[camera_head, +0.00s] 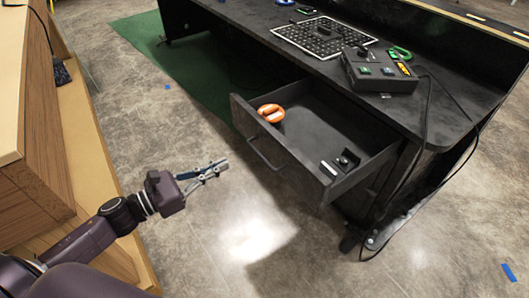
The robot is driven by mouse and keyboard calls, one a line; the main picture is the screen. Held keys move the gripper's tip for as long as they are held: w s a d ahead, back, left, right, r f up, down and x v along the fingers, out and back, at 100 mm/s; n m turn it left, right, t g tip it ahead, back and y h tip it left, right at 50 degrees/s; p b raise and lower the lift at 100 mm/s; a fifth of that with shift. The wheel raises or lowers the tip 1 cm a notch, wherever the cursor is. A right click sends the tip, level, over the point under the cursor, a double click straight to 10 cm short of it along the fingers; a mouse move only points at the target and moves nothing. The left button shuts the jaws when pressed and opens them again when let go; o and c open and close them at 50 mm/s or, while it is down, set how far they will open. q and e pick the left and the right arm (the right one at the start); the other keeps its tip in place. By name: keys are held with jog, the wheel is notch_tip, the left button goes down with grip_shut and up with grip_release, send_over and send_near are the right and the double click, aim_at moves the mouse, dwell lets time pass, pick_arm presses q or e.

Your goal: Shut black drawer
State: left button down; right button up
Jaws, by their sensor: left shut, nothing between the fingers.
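The black drawer (318,128) is pulled out from the black desk (438,112) at the centre right. Its front carries a bar handle (264,154) that faces my side. An orange object (271,113) and a small black item (347,160) with a white label lie inside it. My left gripper (222,165) is shut and empty. It hangs over the floor to the left of the drawer front, apart from the handle. My right gripper is not in view.
On the desk are a black box with buttons (380,72), a perforated board (322,36) and a green-handled tool (401,53). Cables hang at the desk's right end. A wooden counter (40,110) stands on the left. The floor (240,225) before the drawer is clear.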

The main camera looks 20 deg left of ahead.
pick_arm(q)
send_near(270, 140)
jog(key=x, duration=0.5)
jog(key=shift+w, duration=0.15)
jog(key=shift+x, duration=0.9)
jog(key=shift+f, duration=0.1)
